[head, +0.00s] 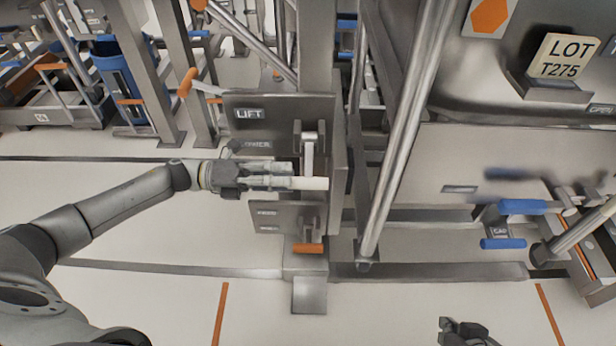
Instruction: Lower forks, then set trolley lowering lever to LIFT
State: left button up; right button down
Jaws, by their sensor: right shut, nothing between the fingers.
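The trolley's upper lever (309,155) is a grey arm on a steel panel, with a pale horizontal handle (312,184) at its lower end. The panel bears a LIFT label (249,114) and, below it, a partly covered LOWER label (256,144). The handle sits lower than both labels. My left gripper (285,179) reaches in from the left, its fingers at the handle's left end. I cannot tell whether they are closed around it. My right gripper (462,328) is shut and empty at the bottom edge, away from the trolley. I cannot make out the forks.
A lower panel carries an orange-handled lever (307,248). Another orange handle (187,82) juts out at the upper left. A slanted steel bar (400,135) stands right of the panel. A large bin with a LOT T275 plate (565,58) and blue handles (503,243) are at the right.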

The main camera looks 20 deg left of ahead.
aim_at(304, 178)
pick_arm(q)
jog(key=x, duration=0.6)
jog(key=shift+c, duration=0.5)
grip_shut()
